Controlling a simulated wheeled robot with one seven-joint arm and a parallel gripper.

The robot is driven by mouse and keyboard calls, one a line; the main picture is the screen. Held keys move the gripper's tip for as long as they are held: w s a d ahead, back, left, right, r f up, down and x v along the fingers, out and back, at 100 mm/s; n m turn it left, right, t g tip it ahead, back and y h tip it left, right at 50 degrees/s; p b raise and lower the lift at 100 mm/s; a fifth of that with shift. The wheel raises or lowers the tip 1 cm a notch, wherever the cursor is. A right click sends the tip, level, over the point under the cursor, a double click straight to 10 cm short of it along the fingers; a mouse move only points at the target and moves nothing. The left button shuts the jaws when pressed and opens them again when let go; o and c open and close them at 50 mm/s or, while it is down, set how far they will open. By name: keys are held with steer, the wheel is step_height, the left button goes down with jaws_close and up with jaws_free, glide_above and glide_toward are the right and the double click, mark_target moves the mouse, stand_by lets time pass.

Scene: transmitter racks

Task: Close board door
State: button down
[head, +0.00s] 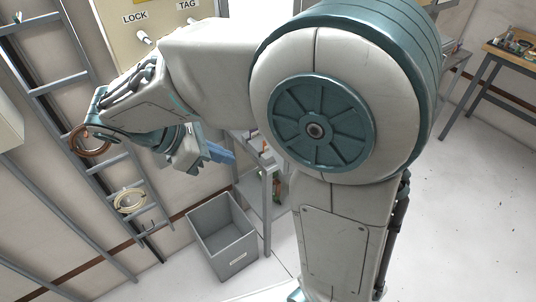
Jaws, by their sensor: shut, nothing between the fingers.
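A cream board (118,42) marked LOCK and TAG stands at the top left, with white pegs sticking out of it. Its upper part is cut off by the frame, and my arm covers its right side. I cannot make out a door on it or tell whether one is open. My arm hides much of the middle of the view.
A ladder-like rack (62,82) with hanging coils of cable (130,201) runs along the left wall. A grey bin (222,238) stands on the floor beside a grey shelf unit (266,205). A workbench (512,55) stands at the top right. The right floor is clear.

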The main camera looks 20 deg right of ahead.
steer(key=d+f+p, duration=0.1)
steer(key=d+f, duration=0.5)
steer(key=d, duration=0.4)
steer(key=shift+w+d+p, duration=0.15)
steer(key=shift+w+p, duration=0.1)
steer(key=shift+p, duration=0.05)
